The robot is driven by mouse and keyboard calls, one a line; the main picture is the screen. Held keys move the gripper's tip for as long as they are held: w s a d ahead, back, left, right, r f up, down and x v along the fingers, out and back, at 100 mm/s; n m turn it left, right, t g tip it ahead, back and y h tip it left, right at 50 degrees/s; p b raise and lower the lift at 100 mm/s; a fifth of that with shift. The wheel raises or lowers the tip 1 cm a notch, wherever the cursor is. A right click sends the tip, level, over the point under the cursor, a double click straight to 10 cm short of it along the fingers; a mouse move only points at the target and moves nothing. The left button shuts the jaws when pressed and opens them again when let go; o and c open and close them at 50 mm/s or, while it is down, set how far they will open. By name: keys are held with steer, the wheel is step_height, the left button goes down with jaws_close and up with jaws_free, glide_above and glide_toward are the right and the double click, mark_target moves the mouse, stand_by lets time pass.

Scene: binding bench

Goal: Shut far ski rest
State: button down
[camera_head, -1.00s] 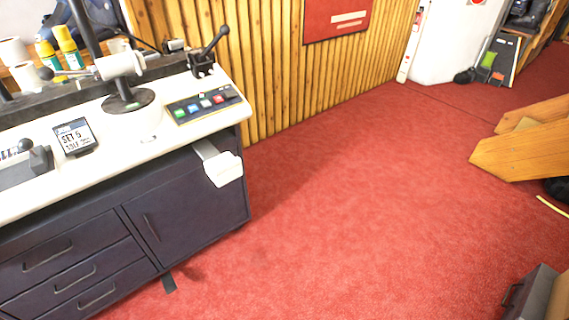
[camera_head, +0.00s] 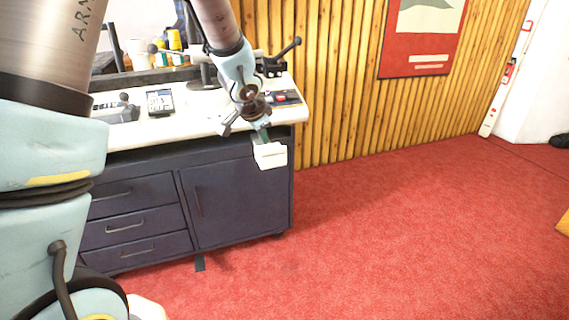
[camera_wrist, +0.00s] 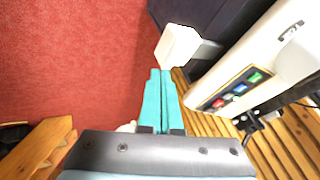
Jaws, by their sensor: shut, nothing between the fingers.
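The far ski rest is a white block (camera_head: 270,155) on a short metal arm, sticking out from the front of the bench near its right end. In the wrist view the white block (camera_wrist: 178,46) lies just beyond my fingertips, with its grey metal arm running right to the bench. My gripper (camera_head: 264,137) is at the bench's front edge, close above and behind the block in the head view. In the wrist view its teal fingers (camera_wrist: 160,72) are together with nothing between them. I cannot tell whether they touch the block.
The bench (camera_head: 135,137) has a white top and dark drawers below. A button panel (camera_head: 287,98) and a black lever clamp (camera_head: 277,66) stand near my gripper. A slatted wooden wall (camera_head: 340,110) is behind.

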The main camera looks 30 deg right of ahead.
steer(key=shift+m+h, duration=0.5)
steer(key=shift+m, duration=0.2)
steer(key=d+x, duration=0.1)
steer(key=x, duration=0.3)
steer(key=d+r+x, duration=0.1)
steer(key=x, duration=0.8)
steer(key=shift+d+r, duration=0.1)
steer(key=shift+d, duration=0.35)
steer(key=shift+w+d+p, duration=0.2)
steer(key=shift+w+p, duration=0.25)
steer(key=shift+w, duration=0.15)
